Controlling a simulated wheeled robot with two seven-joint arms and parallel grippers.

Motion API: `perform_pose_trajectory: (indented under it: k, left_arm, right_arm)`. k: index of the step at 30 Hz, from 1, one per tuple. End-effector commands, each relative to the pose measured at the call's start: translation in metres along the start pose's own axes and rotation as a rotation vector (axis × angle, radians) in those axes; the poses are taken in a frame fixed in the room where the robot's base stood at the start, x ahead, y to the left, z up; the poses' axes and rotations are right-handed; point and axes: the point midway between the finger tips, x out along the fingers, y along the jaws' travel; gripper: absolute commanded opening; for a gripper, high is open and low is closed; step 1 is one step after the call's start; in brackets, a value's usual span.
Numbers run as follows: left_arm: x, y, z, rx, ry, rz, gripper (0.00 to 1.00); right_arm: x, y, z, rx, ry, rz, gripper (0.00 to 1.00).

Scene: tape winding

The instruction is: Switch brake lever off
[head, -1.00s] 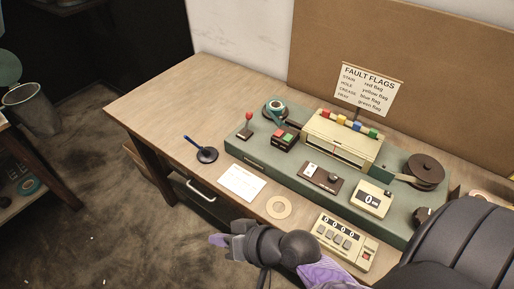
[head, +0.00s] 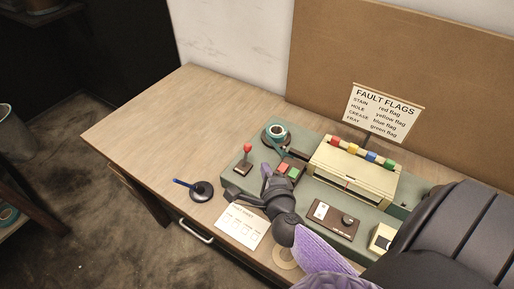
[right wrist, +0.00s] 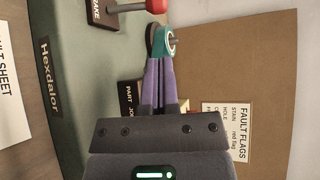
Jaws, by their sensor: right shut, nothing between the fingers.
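The brake lever (head: 247,149) has a red knob on a dark base and stands at the left end of the green machine. In the right wrist view its base, lettered "BRAKE" (right wrist: 97,12), and its red knob (right wrist: 156,5) show at the top edge, partly cut off. My right gripper (head: 266,171) is to the right of the lever in the head view, over the machine near the red and green buttons. Its purple fingers (right wrist: 155,62) are shut with nothing between them, apart from the lever. My left gripper is not in view.
The teal tape roll (head: 276,131) sits behind the red and green button box (head: 289,170). A cream unit with coloured flags (head: 353,173) stands to the right. A pen in a holder (head: 201,190) and a white sheet (head: 241,224) lie in front. The left tabletop is clear.

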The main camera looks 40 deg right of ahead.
Motion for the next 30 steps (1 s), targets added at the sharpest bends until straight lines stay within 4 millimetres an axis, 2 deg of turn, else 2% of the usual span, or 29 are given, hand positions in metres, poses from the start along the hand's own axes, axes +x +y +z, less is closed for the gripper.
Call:
perform_pose_trajectory:
  k: [6,13,18,30]
  left_arm:
    - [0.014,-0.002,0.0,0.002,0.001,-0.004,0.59]
    - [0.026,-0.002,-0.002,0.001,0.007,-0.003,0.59]
    - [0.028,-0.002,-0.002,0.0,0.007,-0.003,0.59]
    - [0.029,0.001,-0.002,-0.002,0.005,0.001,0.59]
  right_arm:
    - [0.046,0.002,-0.001,-0.001,-0.001,-0.003,0.0]
    - [0.081,0.002,0.0,-0.002,-0.001,-0.002,0.0]
    - [0.089,0.0,0.0,0.0,-0.002,0.0,0.0]
    - [0.089,0.0,0.001,-0.006,-0.002,-0.006,0.0]
